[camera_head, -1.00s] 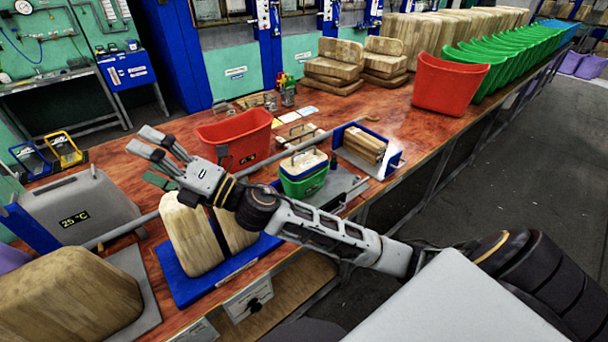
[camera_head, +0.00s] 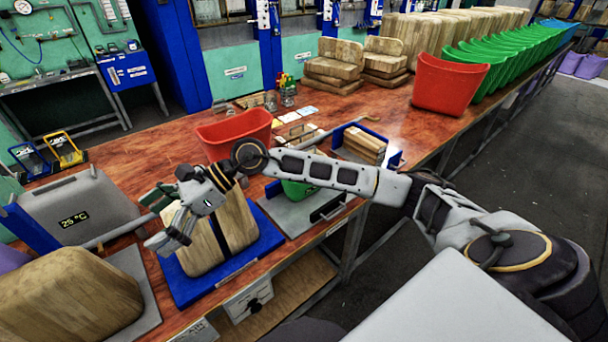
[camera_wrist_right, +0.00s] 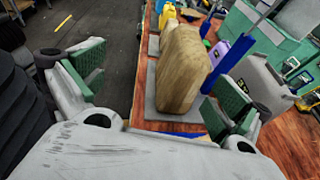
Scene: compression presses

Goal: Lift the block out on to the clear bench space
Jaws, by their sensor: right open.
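A tall wooden block (camera_head: 232,236) with a dark vertical band stands upright on a blue base (camera_head: 190,289) on the red-brown bench. A second, larger wooden block (camera_head: 68,297) stands on a grey plate (camera_head: 145,292) at the lower left. My right gripper (camera_head: 157,219) is open and empty, at the upper left of the banded block and partly covering it. I cannot tell whether they touch. In the right wrist view a wooden block (camera_wrist_right: 180,70) on a grey plate shows beyond and between the spread green-padded fingers. My left gripper is not in view.
A red bin (camera_head: 235,135) stands behind the banded block. A grey box reading 25 °C (camera_head: 75,208) and a metal bar lie to its left. A green container (camera_head: 298,190) is partly hidden under my right arm. Bare bench shows at back left (camera_head: 130,160).

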